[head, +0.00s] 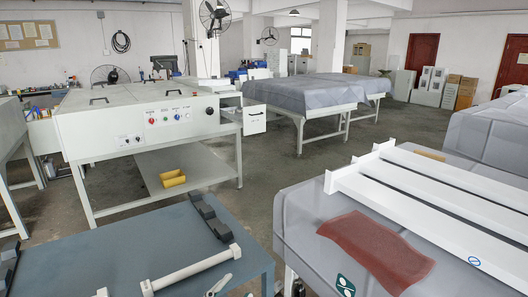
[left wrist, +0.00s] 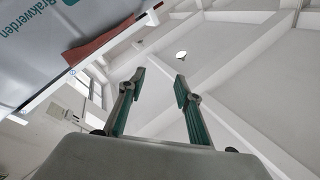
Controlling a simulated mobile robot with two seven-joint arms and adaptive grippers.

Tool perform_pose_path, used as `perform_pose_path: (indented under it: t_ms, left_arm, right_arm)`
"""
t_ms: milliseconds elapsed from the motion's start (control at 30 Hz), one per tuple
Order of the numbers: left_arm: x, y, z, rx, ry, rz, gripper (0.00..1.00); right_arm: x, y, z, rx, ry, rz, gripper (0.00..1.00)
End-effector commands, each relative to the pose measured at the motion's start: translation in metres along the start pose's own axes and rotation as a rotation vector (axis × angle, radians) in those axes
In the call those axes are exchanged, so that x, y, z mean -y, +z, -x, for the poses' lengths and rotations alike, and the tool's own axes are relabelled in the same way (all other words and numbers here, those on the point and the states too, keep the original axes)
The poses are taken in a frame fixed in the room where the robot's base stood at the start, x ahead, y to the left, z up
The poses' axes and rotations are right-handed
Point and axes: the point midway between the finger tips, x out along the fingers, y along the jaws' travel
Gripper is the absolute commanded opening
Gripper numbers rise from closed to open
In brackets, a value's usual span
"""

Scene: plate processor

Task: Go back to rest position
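My left gripper (left wrist: 160,76) shows in the left wrist view with two green-and-grey fingers apart and nothing between them. It points up towards the white ceiling beams. In the head view, a small pale piece at the bottom edge, beside the blue table, appears to be the tip of this left gripper (head: 220,286); the rest is cut off. My right gripper is in neither view.
A blue table (head: 120,255) with a white bar stands in front. At right, a grey-covered table (head: 305,232) carries a red cloth (head: 375,250) and long white beams (head: 430,200). A white machine (head: 130,125) stands behind. Grey floor lies between them.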

Motion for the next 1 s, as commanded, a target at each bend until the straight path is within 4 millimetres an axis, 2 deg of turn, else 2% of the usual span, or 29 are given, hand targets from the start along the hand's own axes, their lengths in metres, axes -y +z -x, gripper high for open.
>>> perform_pose_path:
  t_ms: [33,100,200,333,400,500,600,700,1000]
  left_arm:
    - [-0.01,0.031,0.02,0.108,-0.011,0.071,0.34]
    - [-0.024,0.069,0.048,0.245,-0.023,0.158,0.34]
    - [-0.047,0.115,0.094,0.428,-0.032,0.272,0.34]
    - [-0.081,0.159,0.16,0.642,-0.034,0.402,0.34]
    - [-0.098,0.174,0.192,0.735,-0.033,0.46,0.34]
    - [-0.117,0.188,0.228,0.836,-0.03,0.522,0.34]
    - [-0.129,0.194,0.251,0.897,-0.028,0.559,0.34]
    - [-0.134,0.196,0.261,0.923,-0.027,0.577,0.34]
    - [-0.134,0.197,0.262,0.924,-0.027,0.578,0.34]
  right_arm:
    - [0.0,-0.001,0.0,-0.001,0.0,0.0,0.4]
    - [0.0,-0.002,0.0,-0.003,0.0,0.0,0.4]
    - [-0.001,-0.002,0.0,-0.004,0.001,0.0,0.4]
    - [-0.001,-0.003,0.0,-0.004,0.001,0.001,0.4]
    - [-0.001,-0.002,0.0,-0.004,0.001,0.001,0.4]
    - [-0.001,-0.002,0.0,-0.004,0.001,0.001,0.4]
    - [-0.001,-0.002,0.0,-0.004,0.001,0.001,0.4]
    - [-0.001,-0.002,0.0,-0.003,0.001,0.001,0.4]
    - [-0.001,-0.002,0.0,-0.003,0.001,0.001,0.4]
